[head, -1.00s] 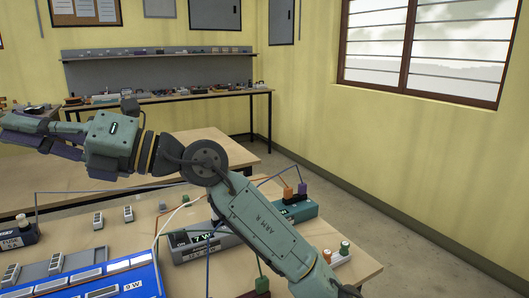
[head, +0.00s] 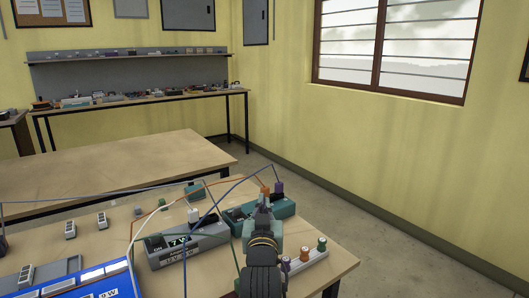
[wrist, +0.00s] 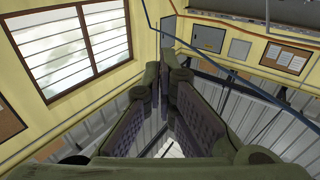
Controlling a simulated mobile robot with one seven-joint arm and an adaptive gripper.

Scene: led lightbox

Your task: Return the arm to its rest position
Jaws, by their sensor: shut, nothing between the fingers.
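My arm (head: 262,252) stands folded at the front right of the near bench in the head view, seen end-on, with its dark ribbed joint lowest. I cannot make out the fingers there. In the wrist view my gripper (wrist: 167,78) is shut and empty, its dark padded fingers pointing away toward the wall. The wrist view shows the window, wall panels and a notice board beyond the fingers, and no object is held.
A bare table (head: 120,165) stands behind.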

